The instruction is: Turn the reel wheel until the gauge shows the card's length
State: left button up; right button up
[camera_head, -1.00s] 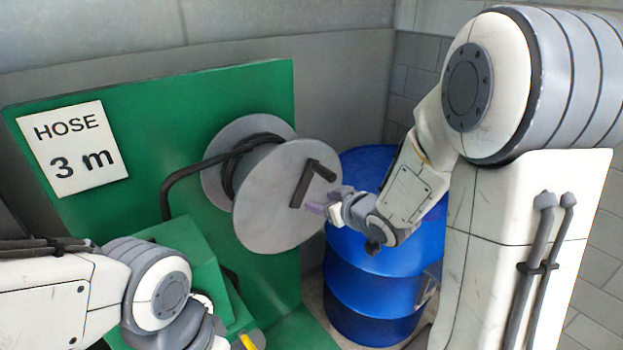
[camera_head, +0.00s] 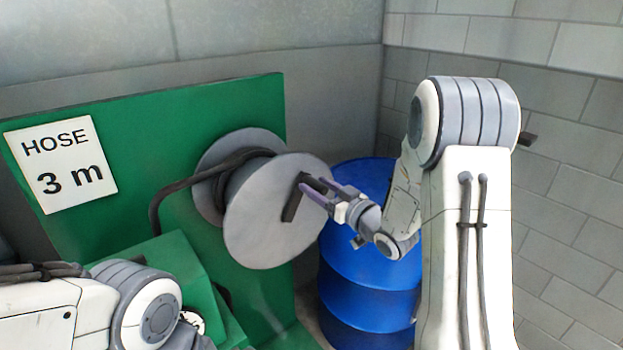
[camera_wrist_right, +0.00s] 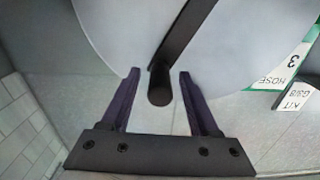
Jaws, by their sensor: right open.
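The grey reel wheel (camera_head: 258,228) stands in front of the green panel, with dark hose wound behind its front disc. Its dark crank arm (camera_head: 291,207) points up; in the right wrist view, the crank grip (camera_wrist_right: 160,88) lies between the fingers. My right gripper (camera_head: 314,188) is open around the grip, with a gap on both sides in the wrist view (camera_wrist_right: 158,74). The card (camera_head: 62,164) reads "HOSE 3 m". A small white dial (camera_head: 196,322), perhaps the gauge, is mostly hidden by my left arm; its reading cannot be seen. My left gripper is out of view.
A blue drum (camera_head: 365,290) stands just right of the reel, below my right forearm. The green panel (camera_head: 130,130) and a green box (camera_head: 160,255) are at left. Grey walls close the back and right.

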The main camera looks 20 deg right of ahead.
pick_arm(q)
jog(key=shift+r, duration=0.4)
pick_arm(e)
jog(key=shift+x, duration=1.4)
